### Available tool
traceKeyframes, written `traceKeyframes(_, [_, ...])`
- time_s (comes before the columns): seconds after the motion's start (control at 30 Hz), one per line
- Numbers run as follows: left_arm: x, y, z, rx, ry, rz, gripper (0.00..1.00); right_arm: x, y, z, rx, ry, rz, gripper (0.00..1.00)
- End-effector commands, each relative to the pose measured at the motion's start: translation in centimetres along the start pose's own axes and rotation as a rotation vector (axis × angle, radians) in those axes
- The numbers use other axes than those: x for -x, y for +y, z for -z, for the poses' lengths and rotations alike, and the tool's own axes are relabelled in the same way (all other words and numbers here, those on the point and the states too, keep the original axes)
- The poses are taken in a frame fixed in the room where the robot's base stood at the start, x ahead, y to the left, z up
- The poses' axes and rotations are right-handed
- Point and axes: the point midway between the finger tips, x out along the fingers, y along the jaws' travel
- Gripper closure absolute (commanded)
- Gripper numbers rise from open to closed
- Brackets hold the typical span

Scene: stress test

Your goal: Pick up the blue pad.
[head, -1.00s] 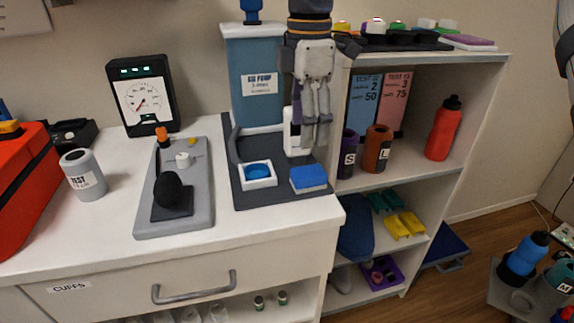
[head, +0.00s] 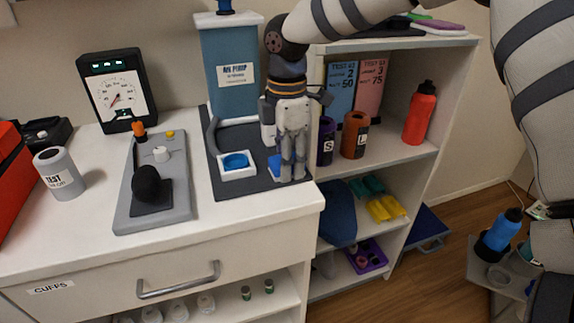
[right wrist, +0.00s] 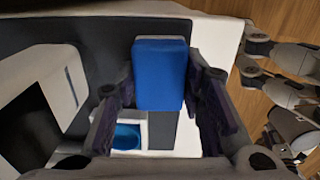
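The blue pad (head: 273,167) lies on the dark mat (head: 222,182) at the counter's right end, mostly hidden behind my right gripper (head: 293,178) in the head view. That gripper points down over it. In the right wrist view the blue pad (right wrist: 160,75) shows whole, a rounded block between the two dark fingers of my right gripper (right wrist: 162,100). The fingers are apart, one on each side of the pad and very close to it. I cannot tell whether they touch it.
A white dish with a blue inside (head: 237,163) sits just left of the pad. The blue pump box (head: 233,75) stands behind. Purple (head: 326,140) and orange (head: 354,135) cuffs stand on the shelf to the right. A grey device (head: 155,190) lies left of the mat.

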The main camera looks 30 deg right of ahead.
Motion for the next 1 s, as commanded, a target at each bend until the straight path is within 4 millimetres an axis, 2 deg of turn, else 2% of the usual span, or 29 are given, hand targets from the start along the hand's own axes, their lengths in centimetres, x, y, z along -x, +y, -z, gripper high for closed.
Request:
traceKeyframes(0.37, [0.0,0.0,0.0,0.0,0.0,0.0,0.6,0.2,0.0,0.0,0.0,-0.001,0.001,0.87])
traceKeyframes(0.47, [0.1,0.0,0.0,0.0,0.002,0.0,0.6,1.2,0.1,0.0,-0.001,0.0,-0.001,0.87])
traceKeyframes(0.57, [0.2,0.0,0.1,0.0,0.006,0.0,0.6,3.3,0.1,0.0,-0.001,0.001,-0.003,0.87])
traceKeyframes(0.7, [2.2,0.1,1.6,-0.001,0.074,-0.003,0.6,8.0,-3.2,-0.2,0.002,0.004,-0.02,0.87])
traceKeyframes(0.8, [2.2,0.1,1.7,-0.001,0.078,-0.003,0.6,10.3,-6.0,-0.3,0.003,0.002,-0.011,0.87])
traceKeyframes(0.9, [2.1,0.1,1.6,-0.001,0.072,-0.003,0.6,11.2,-9.4,-0.5,0.002,0.001,-0.003,0.87])
traceKeyframes(1.0, [1.9,0.1,1.4,0.0,0.065,-0.002,0.6,11.5,-11.2,-0.4,0.006,0.012,0.016,0.87])
